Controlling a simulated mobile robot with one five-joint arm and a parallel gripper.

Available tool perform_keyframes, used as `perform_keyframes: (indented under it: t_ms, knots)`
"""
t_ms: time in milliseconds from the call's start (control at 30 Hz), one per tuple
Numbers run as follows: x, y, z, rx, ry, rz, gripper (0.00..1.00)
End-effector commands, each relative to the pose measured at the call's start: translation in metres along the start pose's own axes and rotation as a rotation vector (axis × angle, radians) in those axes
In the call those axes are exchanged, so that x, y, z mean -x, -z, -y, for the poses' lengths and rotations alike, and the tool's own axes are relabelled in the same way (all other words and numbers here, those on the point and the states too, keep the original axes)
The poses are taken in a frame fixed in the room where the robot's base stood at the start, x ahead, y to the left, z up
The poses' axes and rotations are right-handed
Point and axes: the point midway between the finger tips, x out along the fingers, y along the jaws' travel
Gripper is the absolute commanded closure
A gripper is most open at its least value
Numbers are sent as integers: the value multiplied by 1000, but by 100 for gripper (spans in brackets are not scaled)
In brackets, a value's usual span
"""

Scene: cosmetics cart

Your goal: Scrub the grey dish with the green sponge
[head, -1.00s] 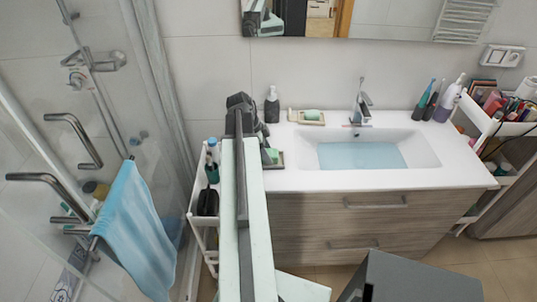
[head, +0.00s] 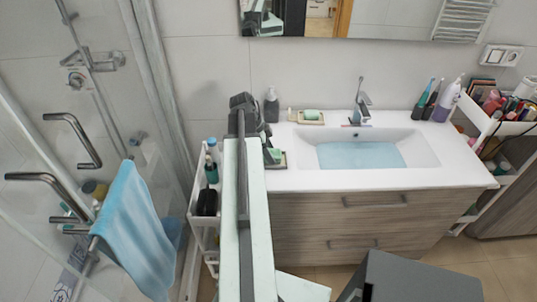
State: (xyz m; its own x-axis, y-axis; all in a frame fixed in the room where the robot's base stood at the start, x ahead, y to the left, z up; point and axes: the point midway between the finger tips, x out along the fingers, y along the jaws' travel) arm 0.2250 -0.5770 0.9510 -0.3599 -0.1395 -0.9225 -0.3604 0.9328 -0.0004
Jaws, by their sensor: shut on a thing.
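The grey dish (head: 283,164) lies on the left end of the white washbasin counter, partly hidden by my arm. The green sponge (head: 275,154) shows at the dish, just right of my arm. My gripper (head: 266,142) is at the far end of my arm, pointing down over the dish, and is shut on the sponge. Its fingertips are mostly hidden, and I cannot tell whether the sponge presses on the dish. A second green block (head: 311,115) sits in a beige dish (head: 302,121) further back on the counter.
A dark soap bottle (head: 271,107) stands behind my gripper. The basin (head: 425,150) with bluish water and a tap (head: 361,103) is to the right. A white cart (head: 197,222) with bottles stands left of the counter. The counter's front strip is clear.

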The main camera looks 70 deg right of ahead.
Motion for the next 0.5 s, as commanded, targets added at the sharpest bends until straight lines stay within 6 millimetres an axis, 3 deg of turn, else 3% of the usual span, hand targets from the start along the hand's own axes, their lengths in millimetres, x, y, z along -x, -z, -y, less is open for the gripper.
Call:
perform_keyframes:
  t_ms: [500]
  knots:
    - [10, -18, 0, 2, 1, 5, 83]
